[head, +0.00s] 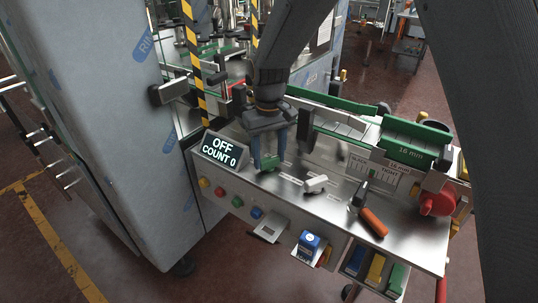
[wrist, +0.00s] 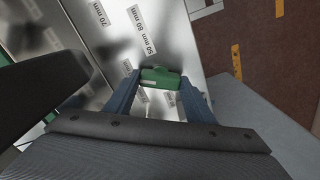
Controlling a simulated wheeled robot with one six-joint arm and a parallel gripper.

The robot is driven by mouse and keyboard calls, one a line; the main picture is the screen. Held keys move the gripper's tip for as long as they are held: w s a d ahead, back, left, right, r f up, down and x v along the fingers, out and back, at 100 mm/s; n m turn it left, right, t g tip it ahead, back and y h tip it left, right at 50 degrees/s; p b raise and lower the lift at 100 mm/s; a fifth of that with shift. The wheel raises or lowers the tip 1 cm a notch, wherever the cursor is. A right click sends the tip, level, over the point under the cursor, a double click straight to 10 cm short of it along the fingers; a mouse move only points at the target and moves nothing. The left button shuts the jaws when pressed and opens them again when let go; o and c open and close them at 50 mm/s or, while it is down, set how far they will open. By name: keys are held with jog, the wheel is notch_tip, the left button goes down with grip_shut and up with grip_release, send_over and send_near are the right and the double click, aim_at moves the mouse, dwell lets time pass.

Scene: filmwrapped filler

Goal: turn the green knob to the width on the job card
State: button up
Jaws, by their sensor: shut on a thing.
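The green knob (head: 270,161) sits on the steel panel top, just right of the display. My gripper (head: 268,158) reaches down over it, with its blue fingers shut on it. In the wrist view the green knob (wrist: 160,78) lies between the two fingertips (wrist: 158,88). The knob's pointer direction is not clear. I cannot identify the job card for certain.
A display (head: 221,149) reads OFF, COUNT 0. A white-topped knob (head: 315,184) and an orange-handled tool (head: 373,222) are to the right. A red knob (head: 438,204) is at the far right. Green blocks (head: 412,140) marked 16 mm stand behind. Coloured buttons (head: 220,192) line the front.

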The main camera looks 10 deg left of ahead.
aim_at(269, 158)
jog(key=shift+r, duration=0.1)
jog(key=o, duration=1)
jog(key=shift+o, duration=0.2)
jog(key=shift+r+b, duration=1.1)
jog(key=shift+r, duration=2.8)
